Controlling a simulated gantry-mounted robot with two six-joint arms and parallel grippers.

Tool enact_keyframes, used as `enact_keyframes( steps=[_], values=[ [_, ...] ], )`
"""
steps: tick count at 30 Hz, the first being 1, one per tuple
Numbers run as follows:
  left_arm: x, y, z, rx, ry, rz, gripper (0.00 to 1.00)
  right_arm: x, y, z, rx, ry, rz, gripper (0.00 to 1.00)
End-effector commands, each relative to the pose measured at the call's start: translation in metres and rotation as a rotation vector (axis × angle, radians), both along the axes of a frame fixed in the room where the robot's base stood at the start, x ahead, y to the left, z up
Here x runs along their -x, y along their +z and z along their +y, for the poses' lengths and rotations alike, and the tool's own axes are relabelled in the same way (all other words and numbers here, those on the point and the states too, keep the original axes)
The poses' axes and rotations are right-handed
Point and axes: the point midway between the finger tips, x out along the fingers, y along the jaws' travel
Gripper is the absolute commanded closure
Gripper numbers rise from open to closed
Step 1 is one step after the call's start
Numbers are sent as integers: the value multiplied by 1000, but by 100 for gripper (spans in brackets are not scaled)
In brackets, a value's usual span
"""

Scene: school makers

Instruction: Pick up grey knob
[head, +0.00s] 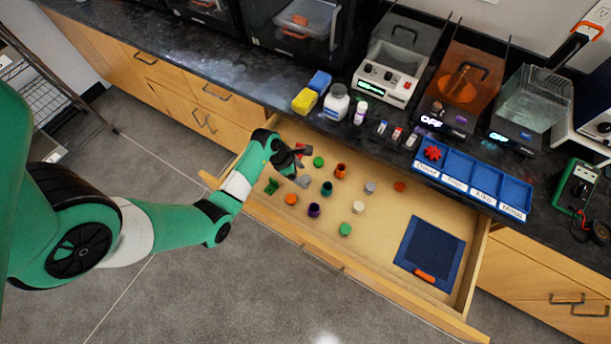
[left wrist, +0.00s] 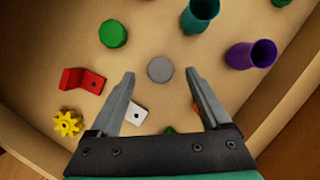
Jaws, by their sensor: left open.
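The grey knob (left wrist: 160,69) is a small round disc on the drawer floor. In the left wrist view it shows between and just past my fingertips, touching neither. In the head view the grey knob (head: 304,181) lies just below and right of my left gripper (head: 301,158). My left gripper (left wrist: 160,76) is open and empty above the drawer floor. My right gripper is in neither view.
The open wooden drawer (head: 410,298) holds a green knob (left wrist: 113,34), a teal cup (left wrist: 200,14), a purple cup (left wrist: 252,54), a red bracket (left wrist: 82,80), a yellow gear (left wrist: 67,123) and a white bracket (left wrist: 137,113). A blue tray (head: 434,246) lies at its right end.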

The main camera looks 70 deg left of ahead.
Motion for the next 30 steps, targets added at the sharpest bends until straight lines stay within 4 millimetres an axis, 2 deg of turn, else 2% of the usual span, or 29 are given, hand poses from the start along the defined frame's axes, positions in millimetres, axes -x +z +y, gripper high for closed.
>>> enact_keyframes(
  steps=[1, 3, 11, 24, 30],
  values=[
    [-3, -17, -2, 0, -2, 1, 19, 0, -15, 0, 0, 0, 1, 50],
    [-7, -25, -3, 1, -3, 1, 19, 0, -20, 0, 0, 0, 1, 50],
    [-9, -23, -2, -1, 0, 0, 20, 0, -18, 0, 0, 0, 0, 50],
    [-9, -23, -2, 0, 0, 0, 100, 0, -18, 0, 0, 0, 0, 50],
    [-9, -23, -2, 0, 0, 0, 100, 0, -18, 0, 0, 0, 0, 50]
  ],
)
